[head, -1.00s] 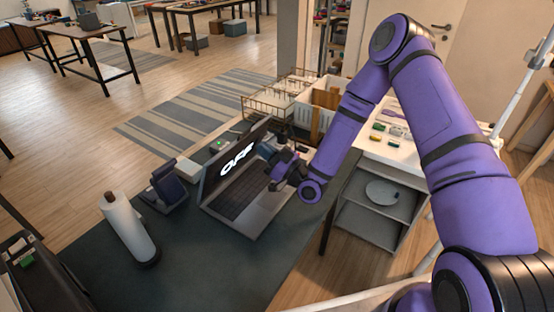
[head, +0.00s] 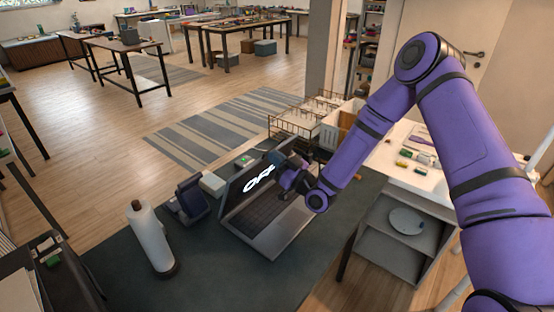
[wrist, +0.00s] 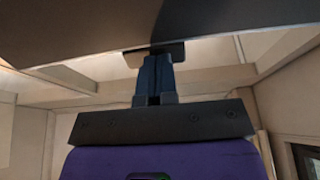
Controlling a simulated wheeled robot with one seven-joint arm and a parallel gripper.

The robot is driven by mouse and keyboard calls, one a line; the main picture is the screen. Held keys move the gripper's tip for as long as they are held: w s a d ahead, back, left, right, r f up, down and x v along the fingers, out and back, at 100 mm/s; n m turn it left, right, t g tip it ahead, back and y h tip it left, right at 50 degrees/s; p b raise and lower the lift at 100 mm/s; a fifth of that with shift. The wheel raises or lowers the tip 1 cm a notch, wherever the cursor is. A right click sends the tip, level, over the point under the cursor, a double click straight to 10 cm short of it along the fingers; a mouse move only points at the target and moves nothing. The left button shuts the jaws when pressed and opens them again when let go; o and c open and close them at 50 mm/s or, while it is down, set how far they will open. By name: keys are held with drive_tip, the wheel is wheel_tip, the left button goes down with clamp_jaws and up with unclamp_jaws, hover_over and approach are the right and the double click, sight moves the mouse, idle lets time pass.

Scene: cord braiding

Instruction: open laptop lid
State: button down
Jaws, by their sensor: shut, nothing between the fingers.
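The laptop (head: 273,232) sits on the dark table with its lid (head: 238,193) raised and leaning back. My gripper (head: 279,164) is at the right part of the lid, on the screen side, and covers part of the lid's upper right. In the wrist view my gripper (wrist: 161,55) has its fingers together, with nothing held. Their tips reach up to a dark panel edge across the top of that view, likely the lid. I cannot tell whether they touch it.
A paper towel roll (head: 150,238) stands on the table (head: 215,275) left of the laptop. A dark blue device (head: 192,199) and a pale box (head: 213,184) are beside the lid.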

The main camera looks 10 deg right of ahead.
drive_tip(key=w+a+r+g+h, duration=0.2)
drive_tip(key=w+a+g+h, duration=0.1)
drive_tip(key=w+a, duration=0.6)
drive_tip(key=shift+a+r, duration=0.15)
drive_tip(key=shift+r, duration=0.25)
drive_tip(key=shift+w, duration=0.1)
